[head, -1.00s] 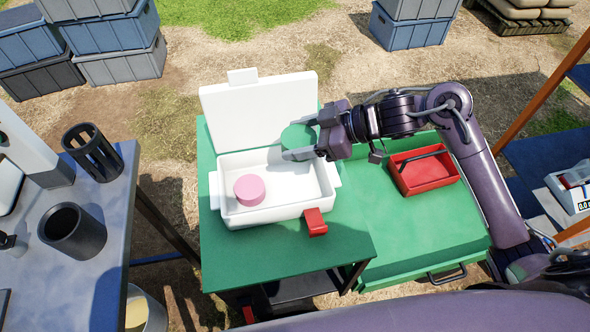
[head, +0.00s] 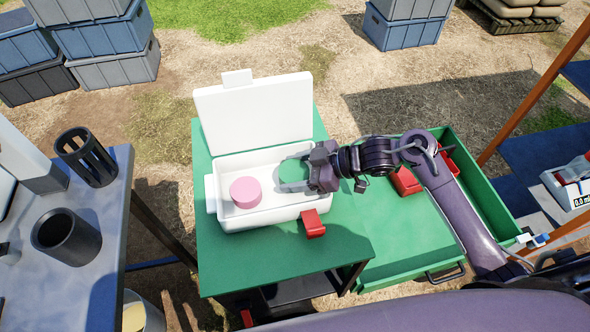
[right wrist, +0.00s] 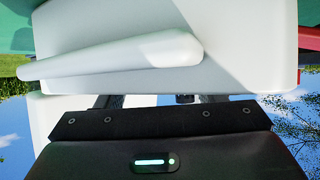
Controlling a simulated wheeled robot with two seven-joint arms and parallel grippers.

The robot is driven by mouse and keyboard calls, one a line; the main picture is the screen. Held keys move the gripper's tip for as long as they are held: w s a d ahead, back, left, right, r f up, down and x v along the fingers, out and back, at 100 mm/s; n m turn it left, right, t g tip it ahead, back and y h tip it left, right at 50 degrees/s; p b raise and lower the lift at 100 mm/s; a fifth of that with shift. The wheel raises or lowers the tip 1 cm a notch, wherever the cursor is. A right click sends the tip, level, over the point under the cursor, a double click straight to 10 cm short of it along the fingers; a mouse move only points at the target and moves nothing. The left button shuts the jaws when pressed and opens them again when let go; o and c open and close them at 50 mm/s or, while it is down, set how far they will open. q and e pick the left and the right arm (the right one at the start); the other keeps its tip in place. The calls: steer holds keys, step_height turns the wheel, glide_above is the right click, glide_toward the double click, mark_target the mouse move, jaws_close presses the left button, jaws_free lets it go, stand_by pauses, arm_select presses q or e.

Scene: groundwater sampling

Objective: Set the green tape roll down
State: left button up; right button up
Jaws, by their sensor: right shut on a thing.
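The green tape roll (head: 293,172) is between the fingers of my right gripper (head: 294,174), which is shut on it. Gripper and roll are at the right part of the open white box (head: 262,220), at about its rim height. I cannot tell whether the roll touches the box floor. A pink roll (head: 246,192) lies in the left part of the box. The right wrist view shows a white box wall (right wrist: 230,45) close in front of the gripper; the roll is hidden there. My left gripper is not in view.
The box's white lid (head: 254,115) stands open behind. The green table (head: 240,265) is bare in front. Dark cups (head: 66,236) stand on the left bench.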

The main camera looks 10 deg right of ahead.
steer(key=shift+f, duration=0.1)
steer(key=shift+f, duration=0.45)
steer(key=shift+s, duration=0.1)
steer(key=o, duration=0.9)
steer(key=shift+f, duration=0.1)
steer(key=shift+o, duration=0.3)
steer(key=shift+s+f, duration=0.1)
steer(key=shift+r, duration=0.4)
steer(key=v, duration=1.2)
steer(key=shift+r+b, duration=0.3)
steer(key=shift+r, duration=0.15)
